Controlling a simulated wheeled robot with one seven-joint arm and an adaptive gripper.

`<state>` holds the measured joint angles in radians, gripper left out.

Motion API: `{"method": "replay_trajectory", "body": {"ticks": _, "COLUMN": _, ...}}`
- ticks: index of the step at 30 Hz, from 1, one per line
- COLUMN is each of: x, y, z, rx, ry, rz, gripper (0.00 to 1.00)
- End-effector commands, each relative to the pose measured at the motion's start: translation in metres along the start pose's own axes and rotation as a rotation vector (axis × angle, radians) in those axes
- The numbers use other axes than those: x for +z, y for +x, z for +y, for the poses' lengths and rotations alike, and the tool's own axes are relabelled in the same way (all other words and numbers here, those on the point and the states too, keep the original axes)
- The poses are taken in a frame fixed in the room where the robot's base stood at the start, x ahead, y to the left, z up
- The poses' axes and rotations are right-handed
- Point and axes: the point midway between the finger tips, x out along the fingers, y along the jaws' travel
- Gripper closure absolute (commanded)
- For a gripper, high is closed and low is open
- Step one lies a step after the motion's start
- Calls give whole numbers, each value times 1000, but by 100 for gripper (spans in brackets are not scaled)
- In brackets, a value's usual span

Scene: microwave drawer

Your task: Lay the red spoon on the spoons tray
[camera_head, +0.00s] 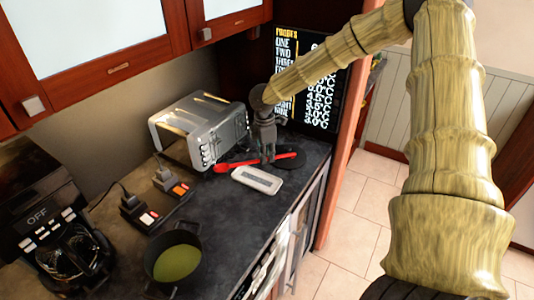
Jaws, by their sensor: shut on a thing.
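The red spoon (226,167) shows as a thin red bar running left to right, with its rounded left end near the toaster and its right end over a dark patch of the counter. My gripper (267,157) points down from above and is shut on the spoon near its middle. The pale, long tray (257,180) lies on the counter just in front of the spoon, nearer the camera. I take it to be the spoons tray. The spoon is behind the tray, not on it. I cannot tell how high the spoon is above the counter.
A silver toaster (200,130) stands left of my gripper. A menu board (318,85) is behind it. Plugged-in sockets (150,218), a pot of green soup (174,264) and a coffee maker (50,225) stand nearer. The dark counter (233,222) in front of the tray is clear.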

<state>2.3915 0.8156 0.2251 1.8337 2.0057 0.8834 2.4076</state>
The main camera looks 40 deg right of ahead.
Motion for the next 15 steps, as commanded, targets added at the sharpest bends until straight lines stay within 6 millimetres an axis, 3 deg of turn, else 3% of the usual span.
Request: {"method": "replay_trajectory", "body": {"ticks": 15, "x": -1, "y": 42, "z": 0, "rx": -1, "ry": 1, "rz": -1, "gripper": 100}}
